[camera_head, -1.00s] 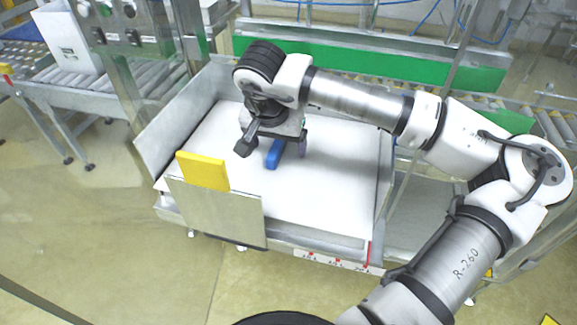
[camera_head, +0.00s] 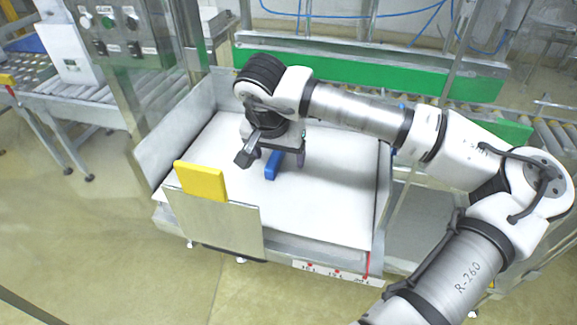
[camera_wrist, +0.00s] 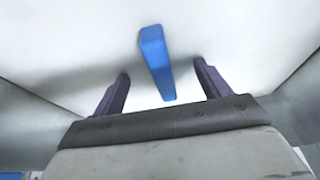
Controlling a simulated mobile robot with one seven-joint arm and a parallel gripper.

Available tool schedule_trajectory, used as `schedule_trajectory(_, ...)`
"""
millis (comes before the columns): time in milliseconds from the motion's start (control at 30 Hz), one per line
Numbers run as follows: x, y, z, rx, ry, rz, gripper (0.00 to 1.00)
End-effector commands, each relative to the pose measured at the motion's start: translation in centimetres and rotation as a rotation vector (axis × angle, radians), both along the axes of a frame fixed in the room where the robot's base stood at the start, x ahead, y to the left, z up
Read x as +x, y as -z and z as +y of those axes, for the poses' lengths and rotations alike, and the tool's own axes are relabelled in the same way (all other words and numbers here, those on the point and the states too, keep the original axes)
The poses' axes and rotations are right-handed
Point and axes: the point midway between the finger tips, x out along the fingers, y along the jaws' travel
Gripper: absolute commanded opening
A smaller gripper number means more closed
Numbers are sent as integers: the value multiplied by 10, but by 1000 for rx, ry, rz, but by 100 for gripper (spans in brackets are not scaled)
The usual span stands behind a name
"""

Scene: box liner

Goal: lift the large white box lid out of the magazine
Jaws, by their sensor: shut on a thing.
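The large white box lid (camera_head: 330,205) lies flat in the metal magazine (camera_head: 165,130), and its white surface fills the magazine between the walls. A blue bar-shaped grip (camera_head: 271,166) stands on the lid left of its middle. My gripper (camera_head: 273,156) points down at the lid, with a finger on each side of the blue grip. In the wrist view the blue grip (camera_wrist: 156,62) shows between the two dark purple fingers, over the white lid (camera_wrist: 225,35). The gripper is shut on the blue grip, though the exact contact is hard to see. My wrist hides part of the lid behind it.
A yellow block (camera_head: 200,181) tops the metal plate at the magazine's front left. A green-sided conveyor (camera_head: 370,70) runs behind, and a roller conveyor (camera_head: 85,95) stands at the left. The floor in front is clear.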

Motion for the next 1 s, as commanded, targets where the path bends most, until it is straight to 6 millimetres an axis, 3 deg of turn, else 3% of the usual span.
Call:
schedule_trajectory(33,-5,14,6,14,-10,29,61)
schedule_trajectory(200,-5,8,6,14,-11,27,60)
schedule_trajectory(267,-5,2,6,13,-11,26,54)
schedule_trajectory(333,-5,-6,6,13,-11,26,40)
schedule_trajectory(367,-5,-9,6,13,-11,26,25)
schedule_trajectory(400,-4,-13,5,12,-11,24,5)
schedule_trajectory(1000,-3,-80,2,6,-5,15,5)
